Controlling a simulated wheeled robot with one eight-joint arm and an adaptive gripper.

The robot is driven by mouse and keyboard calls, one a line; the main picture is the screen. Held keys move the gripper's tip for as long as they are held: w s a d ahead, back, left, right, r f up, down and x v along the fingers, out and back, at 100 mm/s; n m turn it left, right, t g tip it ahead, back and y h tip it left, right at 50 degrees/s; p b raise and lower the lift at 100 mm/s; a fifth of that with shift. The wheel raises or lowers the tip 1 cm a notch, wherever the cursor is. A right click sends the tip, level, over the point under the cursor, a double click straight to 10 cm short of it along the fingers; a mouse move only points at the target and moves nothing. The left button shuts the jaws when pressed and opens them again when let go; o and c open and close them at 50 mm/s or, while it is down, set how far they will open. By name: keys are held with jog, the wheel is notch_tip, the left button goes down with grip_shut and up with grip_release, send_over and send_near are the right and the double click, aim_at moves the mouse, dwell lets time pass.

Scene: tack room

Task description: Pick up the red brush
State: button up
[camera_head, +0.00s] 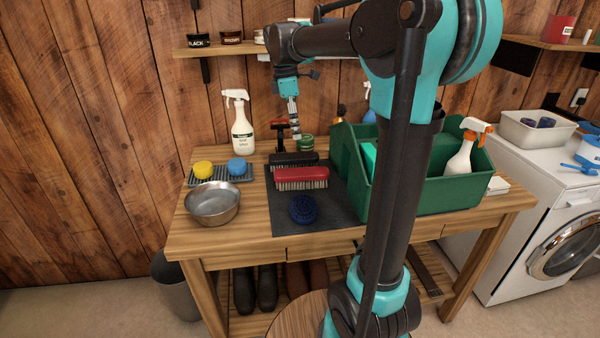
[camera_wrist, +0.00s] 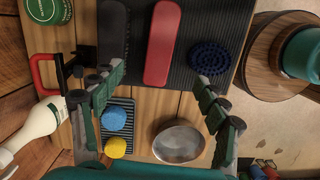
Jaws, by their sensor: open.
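The red brush (camera_head: 302,174) lies bristles down on the dark mat (camera_head: 335,212) on the wooden table. Its smooth red back shows from above in the wrist view (camera_wrist: 162,42). A black brush (camera_head: 293,158) lies behind it, and a round blue scrubber (camera_head: 303,209) lies in front. My gripper (camera_head: 294,118) is above the back of the table, beyond the brushes and apart from them. In the wrist view its fingers (camera_wrist: 158,78) are spread wide with nothing between them, and the red brush lies beyond the fingertips.
A green caddy (camera_head: 425,200) with a spray bottle stands right of the mat. A metal bowl (camera_head: 212,203), a tray with yellow and blue sponges (camera_head: 237,167), and a white spray bottle (camera_head: 242,130) are left. A red-handled tool (camera_wrist: 40,72) and green tin (camera_head: 306,143) stand behind.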

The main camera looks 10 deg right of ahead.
send_over(302, 171)
jog(key=f, duration=1)
jog(key=shift+w+a+f, duration=0.25)
jog(key=shift+a+f, duration=0.05)
jog(key=shift+s+d+f, duration=0.15)
jog(key=shift+f, duration=1.4)
jog(key=shift+s+d+f, duration=0.15)
jog(key=shift+f, duration=1.4)
jog(key=shift+c, duration=0.6)
jog(key=c, duration=1.3)
jog(key=shift+r, duration=0.15)
